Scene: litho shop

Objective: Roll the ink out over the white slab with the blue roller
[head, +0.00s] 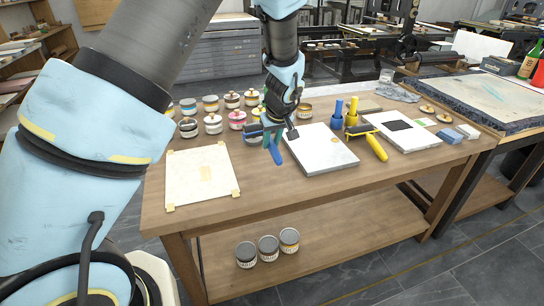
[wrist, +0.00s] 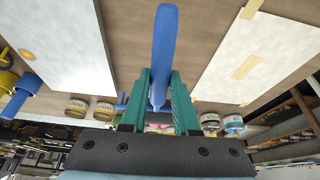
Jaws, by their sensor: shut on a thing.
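My gripper (head: 273,142) has green fingers shut on the handle of the blue roller (head: 276,153). The handle also shows between the fingers in the wrist view (wrist: 165,45). In the head view the roller is at the left edge of the white slab (head: 312,160), over the gap beside the taped sheet. Whether it touches the table I cannot tell. The roller's drum is mostly hidden by the gripper. The slab also shows at left in the wrist view (wrist: 70,45), bare except for a small yellow-orange spot (head: 334,140).
A taped paper sheet (head: 190,175) lies left of the slab. Ink cans (head: 213,123) line the back left. A yellow roller (head: 374,145) and a second slab with a black patch (head: 410,138) lie right.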

